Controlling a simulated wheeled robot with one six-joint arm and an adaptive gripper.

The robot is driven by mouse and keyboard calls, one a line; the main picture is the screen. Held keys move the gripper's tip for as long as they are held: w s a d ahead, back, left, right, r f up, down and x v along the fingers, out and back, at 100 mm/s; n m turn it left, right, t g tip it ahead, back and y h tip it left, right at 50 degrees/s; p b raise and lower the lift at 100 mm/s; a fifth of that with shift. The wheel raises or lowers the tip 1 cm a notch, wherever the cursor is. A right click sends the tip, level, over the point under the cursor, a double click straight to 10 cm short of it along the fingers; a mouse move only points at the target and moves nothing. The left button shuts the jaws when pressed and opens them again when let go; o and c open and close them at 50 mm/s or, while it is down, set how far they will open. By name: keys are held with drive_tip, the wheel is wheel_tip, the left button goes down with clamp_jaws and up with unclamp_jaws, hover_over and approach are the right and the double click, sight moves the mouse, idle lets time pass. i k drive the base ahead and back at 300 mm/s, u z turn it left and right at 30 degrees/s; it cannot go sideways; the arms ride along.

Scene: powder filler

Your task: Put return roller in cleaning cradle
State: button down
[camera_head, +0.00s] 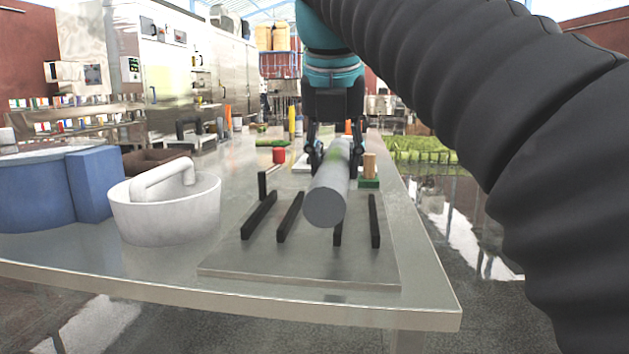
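A long grey roller (325,198) lies lengthwise, pointing toward the camera, with its round near end facing me. My gripper (335,157) comes down from above, with one finger on each side of the roller, and appears shut on it. The cradle looks like a flat grey plate (300,268) with several upright black bars (259,215) on the table. I cannot tell whether the roller touches the bars.
A white tub with a handle (165,215) stands left of the plate, beside a blue container (95,185). A red cylinder (279,156) and a wooden cylinder on a green block (369,168) stand behind. The table's edge (440,318) is close at front and right.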

sight(356, 221)
drive_tip(key=u, duration=2.45)
drive_tip(key=k, duration=0.95)
drive_tip(key=z, duration=1.45)
drive_tip(key=i, duration=0.5)
drive_tip(key=u, duration=0.05)
